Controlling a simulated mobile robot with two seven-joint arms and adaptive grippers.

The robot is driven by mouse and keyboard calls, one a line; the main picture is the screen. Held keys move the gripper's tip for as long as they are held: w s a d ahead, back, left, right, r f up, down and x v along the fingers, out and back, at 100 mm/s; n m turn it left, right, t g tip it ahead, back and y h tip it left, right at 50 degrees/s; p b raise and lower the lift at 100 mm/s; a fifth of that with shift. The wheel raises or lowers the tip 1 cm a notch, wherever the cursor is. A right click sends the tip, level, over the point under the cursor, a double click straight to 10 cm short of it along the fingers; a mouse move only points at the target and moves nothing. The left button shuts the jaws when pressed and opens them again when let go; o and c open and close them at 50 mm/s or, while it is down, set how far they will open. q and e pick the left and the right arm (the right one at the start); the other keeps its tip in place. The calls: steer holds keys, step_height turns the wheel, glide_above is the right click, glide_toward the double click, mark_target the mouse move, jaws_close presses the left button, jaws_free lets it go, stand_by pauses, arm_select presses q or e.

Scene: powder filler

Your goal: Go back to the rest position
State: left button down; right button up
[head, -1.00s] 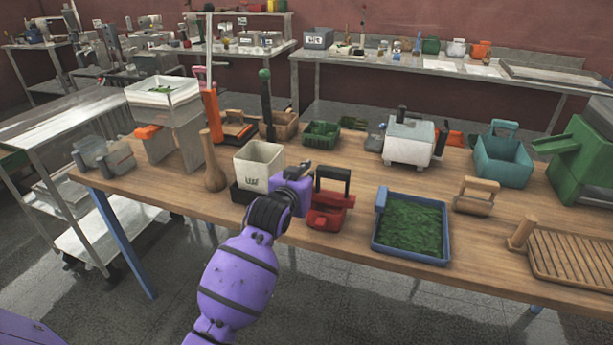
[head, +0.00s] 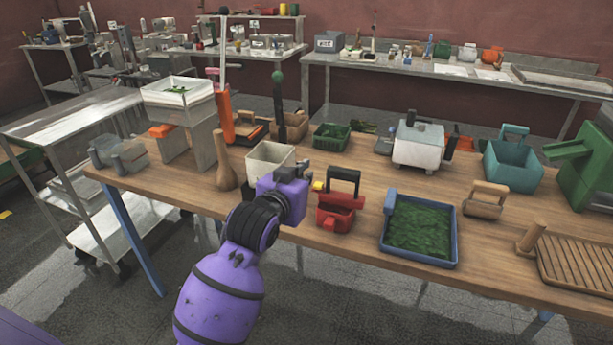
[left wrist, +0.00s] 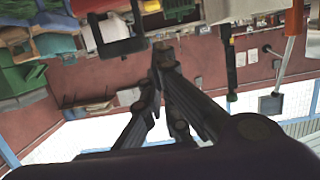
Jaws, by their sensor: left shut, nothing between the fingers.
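My left gripper (head: 302,170) is at the front edge of the wooden table in the head view, on the purple arm from the bottom. It is in front of the cream square container (head: 268,160) and just left of the red tool with a black handle (head: 338,210). In the left wrist view its dark fingers (left wrist: 163,52) meet at the tips with nothing between them. The wrist housing hides part of the cream container, and the fingertips are small in the head view. My right gripper is not in view.
The wooden table (head: 390,255) holds a blue tray of green leaves (head: 425,195), a wooden bottle-like tool (head: 224,165), a teal basket (head: 512,165) and a slatted wooden board (head: 575,262). A metal cart (head: 75,125) stands at the left. Open floor lies in front of the table.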

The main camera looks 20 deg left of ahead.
arm_select(q)
steer(key=s+d+f+g, duration=0.1)
steer(key=s+f, duration=0.4)
steer(key=f, duration=0.3)
steer(key=s+f+m, duration=0.1)
steer(key=s+f, duration=0.4)
steer(key=f, duration=0.4)
steer(key=s+d+f+g, duration=0.1)
steer(key=s+f, duration=0.4)
steer(key=f, duration=0.3)
steer(key=s+f+g, duration=0.2)
steer(key=s+f, duration=0.5)
steer(key=s, duration=0.4)
steer(key=s+f+n+g, duration=0.1)
steer(key=s+f+g, duration=0.1)
steer(key=s+f, duration=0.5)
steer(key=s, duration=0.4)
